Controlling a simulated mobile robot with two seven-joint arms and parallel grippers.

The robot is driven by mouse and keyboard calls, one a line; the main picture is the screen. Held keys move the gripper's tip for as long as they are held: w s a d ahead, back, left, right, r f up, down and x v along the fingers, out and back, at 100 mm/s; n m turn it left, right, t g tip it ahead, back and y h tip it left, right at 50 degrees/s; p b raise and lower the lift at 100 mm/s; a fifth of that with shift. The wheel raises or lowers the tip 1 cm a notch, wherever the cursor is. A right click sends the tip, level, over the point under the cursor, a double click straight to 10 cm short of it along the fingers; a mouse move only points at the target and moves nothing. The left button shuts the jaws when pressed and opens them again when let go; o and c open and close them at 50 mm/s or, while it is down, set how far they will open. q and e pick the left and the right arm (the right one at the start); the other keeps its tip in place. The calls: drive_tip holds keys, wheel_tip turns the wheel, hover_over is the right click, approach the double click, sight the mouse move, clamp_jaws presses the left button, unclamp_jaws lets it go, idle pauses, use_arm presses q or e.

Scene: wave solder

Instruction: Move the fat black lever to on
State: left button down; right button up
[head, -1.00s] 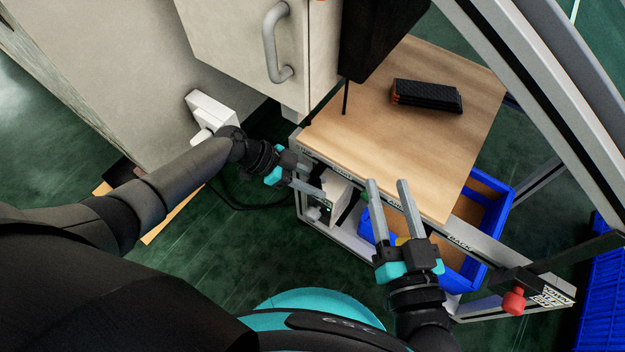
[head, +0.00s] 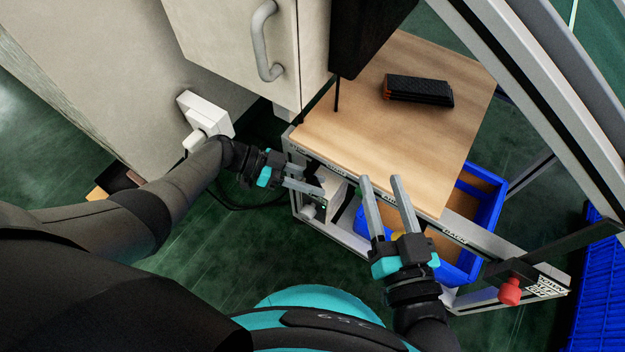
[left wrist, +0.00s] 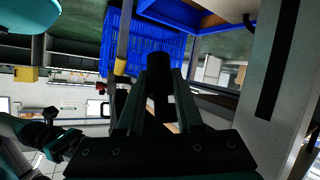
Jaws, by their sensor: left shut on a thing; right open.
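The fat black lever (left wrist: 158,78) shows in the left wrist view as a thick dark cylinder between the two fingers of my left gripper (left wrist: 160,98). The fingers are shut on it. In the head view my left gripper (head: 312,181) is at the front edge of the wooden bench, beside a pale box under the top; I cannot make out the lever there. The on and off marks cannot be read. My right gripper (head: 382,182) is open and empty, over the bench's front edge.
The wooden bench top (head: 400,140) carries a black ribbed block (head: 418,89). A blue bin (head: 487,215) is under it. A red knob (head: 509,291) is at the lower right. A grey cabinet with a handle (head: 262,40) stands at the upper left. Green floor is open at lower left.

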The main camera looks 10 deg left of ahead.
use_arm(q)
drive_tip(key=shift+d, duration=0.1)
drive_tip(key=c, duration=0.8)
unclamp_jaws()
drive_tip(key=shift+c, duration=0.2)
drive_tip(key=p+v, duration=0.1)
drive_tip(key=v, duration=1.4)
use_arm(e)
drive_tip(key=shift+w+d+f+n+g+h, duration=0.2)
drive_tip(key=shift+w+d+f+g, duration=0.15)
drive_tip(key=shift+g, duration=0.25)
drive_tip(key=shift+w+d+f+n+g+h, duration=0.1)
drive_tip(key=shift+w+d+f+g+h, duration=0.1)
drive_tip(key=shift+f+g, duration=0.35)
drive_tip(key=shift+r, duration=0.1)
